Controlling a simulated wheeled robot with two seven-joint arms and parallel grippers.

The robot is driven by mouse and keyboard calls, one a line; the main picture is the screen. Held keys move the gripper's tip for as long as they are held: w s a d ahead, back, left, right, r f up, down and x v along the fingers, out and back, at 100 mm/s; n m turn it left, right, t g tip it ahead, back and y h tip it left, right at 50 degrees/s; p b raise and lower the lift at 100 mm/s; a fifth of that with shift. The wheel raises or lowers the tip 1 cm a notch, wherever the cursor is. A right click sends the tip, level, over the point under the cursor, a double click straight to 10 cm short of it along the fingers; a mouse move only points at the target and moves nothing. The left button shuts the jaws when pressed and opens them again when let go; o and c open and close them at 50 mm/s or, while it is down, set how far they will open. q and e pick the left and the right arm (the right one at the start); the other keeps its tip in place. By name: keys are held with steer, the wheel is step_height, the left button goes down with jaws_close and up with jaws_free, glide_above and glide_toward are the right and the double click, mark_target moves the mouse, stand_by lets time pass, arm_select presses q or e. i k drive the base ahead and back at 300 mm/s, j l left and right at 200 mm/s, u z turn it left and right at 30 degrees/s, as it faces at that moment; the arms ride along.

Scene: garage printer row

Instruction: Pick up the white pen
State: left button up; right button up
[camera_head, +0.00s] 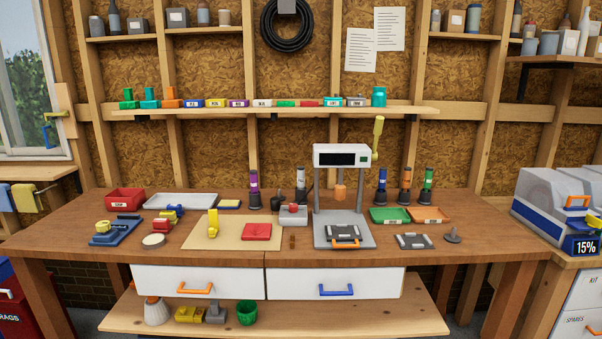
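Nothing in view is plainly a loose white pen. A slim upright item with a white band and dark top (301,176) stands in a dark holder at the back middle of the workbench, left of the press. It may be the white pen, but it is too small to be sure. Similar upright items stand nearby: a purple one (254,181) to its left, and blue (382,184), orange (405,182) and green (427,182) ones right of the press. Neither of my grippers is in view.
A grey press (341,156) with a yellow lever stands right of the white-banded item. A small grey and red device (293,215) sits just in front of it. A beige mat (215,238) lies front left. The bench (480,228) is clear at far right.

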mark_target(300, 168)
steer(key=i+j+u, duration=0.1)
steer(key=i+u, duration=0.35)
steer(key=i, duration=0.2)
steer(key=i+l+u, duration=0.15)
steer(key=i+u, duration=0.25)
steer(key=i, duration=0.2)
